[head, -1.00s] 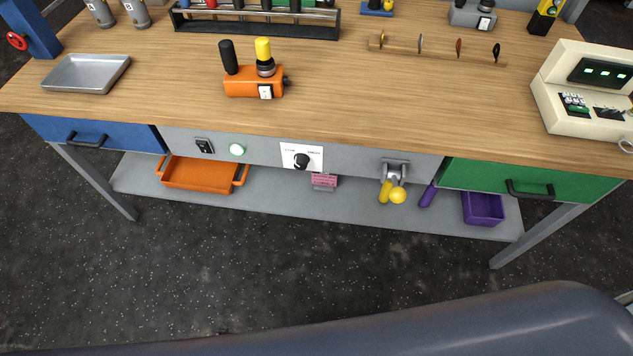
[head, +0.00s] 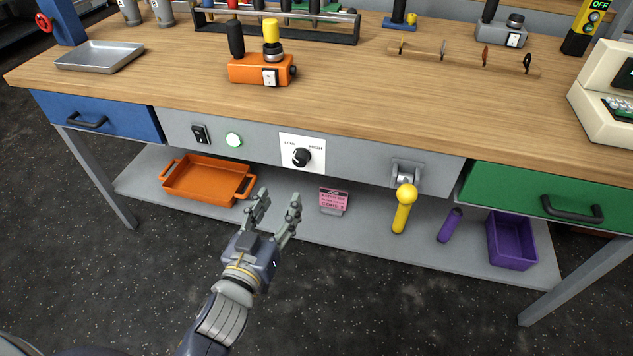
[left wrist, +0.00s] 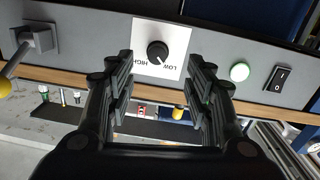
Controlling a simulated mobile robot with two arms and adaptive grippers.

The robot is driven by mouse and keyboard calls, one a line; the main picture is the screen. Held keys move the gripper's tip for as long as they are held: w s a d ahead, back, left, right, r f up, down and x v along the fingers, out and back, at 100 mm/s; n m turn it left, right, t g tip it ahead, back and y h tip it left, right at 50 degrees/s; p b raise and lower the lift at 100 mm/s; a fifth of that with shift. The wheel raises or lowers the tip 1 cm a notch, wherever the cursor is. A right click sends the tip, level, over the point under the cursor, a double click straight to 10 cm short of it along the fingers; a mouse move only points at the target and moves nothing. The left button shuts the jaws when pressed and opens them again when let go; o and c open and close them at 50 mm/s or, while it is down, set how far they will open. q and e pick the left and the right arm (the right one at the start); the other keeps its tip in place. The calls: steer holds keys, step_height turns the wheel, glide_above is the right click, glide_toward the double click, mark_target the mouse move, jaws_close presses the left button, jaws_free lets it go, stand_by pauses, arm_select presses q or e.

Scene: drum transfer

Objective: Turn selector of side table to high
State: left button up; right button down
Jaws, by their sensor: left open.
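The selector is a black round knob (head: 301,157) on a white plate (head: 314,143) marked LOW on the left and HIGH on the right. It sits on the grey front panel of the side table (head: 350,165). In the left wrist view the knob (left wrist: 158,52) appears upside down between the fingers; its pointer is too small to read surely. My left gripper (head: 278,200) is open and empty, below and in front of the knob, apart from it. Its fingers (left wrist: 160,78) straddle the knob's line of sight in the wrist view. My right gripper is not in view.
Left of the plate are a green button (head: 234,140) and a black rocker switch (head: 200,134). To the right is a lever with a yellow ball (head: 407,193). An orange tray (head: 205,181) and a pink sign (head: 333,199) are on the shelf below. The tabletop overhangs the panel.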

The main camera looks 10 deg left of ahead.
mark_target(299, 163)
arm_select(q)
steer(key=w, duration=0.7)
steer(key=w+d+r, duration=0.1)
steer(key=w, duration=0.2)
steer(key=shift+w+b, duration=0.35)
steer(key=shift+w, duration=0.05)
steer(key=c, duration=1.1)
